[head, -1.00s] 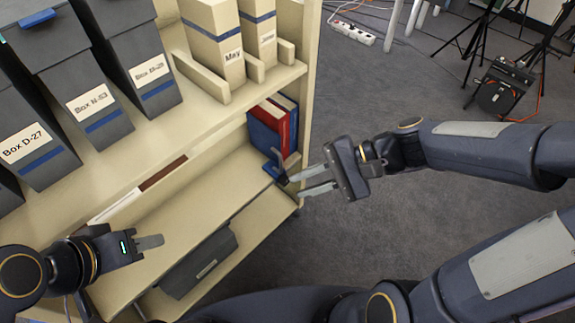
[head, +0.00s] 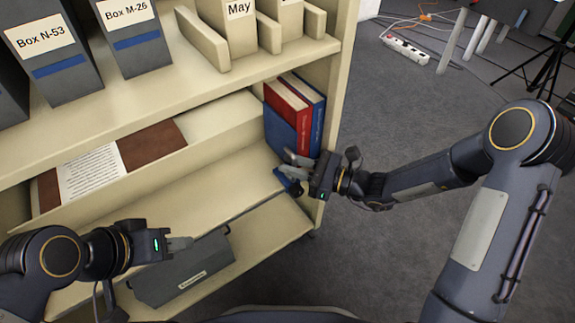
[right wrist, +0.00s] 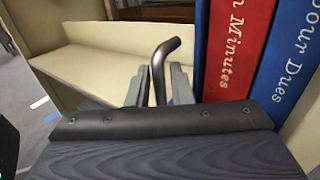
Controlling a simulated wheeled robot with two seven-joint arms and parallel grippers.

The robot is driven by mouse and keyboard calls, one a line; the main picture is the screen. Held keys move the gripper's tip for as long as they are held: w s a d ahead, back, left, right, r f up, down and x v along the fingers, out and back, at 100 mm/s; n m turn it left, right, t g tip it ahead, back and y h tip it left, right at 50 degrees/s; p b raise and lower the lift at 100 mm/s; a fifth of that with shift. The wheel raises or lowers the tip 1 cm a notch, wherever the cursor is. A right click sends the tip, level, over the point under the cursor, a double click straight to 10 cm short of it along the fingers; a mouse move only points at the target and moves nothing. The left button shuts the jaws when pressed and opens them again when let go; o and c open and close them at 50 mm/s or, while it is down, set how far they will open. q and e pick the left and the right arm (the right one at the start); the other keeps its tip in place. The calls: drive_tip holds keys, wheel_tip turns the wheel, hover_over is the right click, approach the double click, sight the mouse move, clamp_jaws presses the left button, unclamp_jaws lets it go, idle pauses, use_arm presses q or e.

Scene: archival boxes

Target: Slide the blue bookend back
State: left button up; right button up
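The blue bookend (head: 279,128) stands upright against the left side of the red book (head: 287,103) on the middle shelf. A low blue part (head: 290,184) shows at the shelf's front edge. My right gripper (head: 291,167) is at that edge, in front of the bookend. In the right wrist view, a dark bent handle (right wrist: 158,68) rises between the two fingers of my right gripper (right wrist: 160,86). The fingers are apart, one on each side; firm contact cannot be seen. The bookend's blue edge (right wrist: 201,40) shows there too. My left gripper (head: 180,243) is at lower left, holding nothing visible; its finger gap cannot be made out.
A blue book (head: 317,112) stands right of the red one, near the shelf unit's side panel (head: 340,100). The shelf (head: 180,190) left of the bookend is bare in front. Archival boxes (head: 52,55) stand above. A dark box (head: 185,268) lies below.

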drive_tip(key=shift+x, duration=0.85)
clamp_jaws()
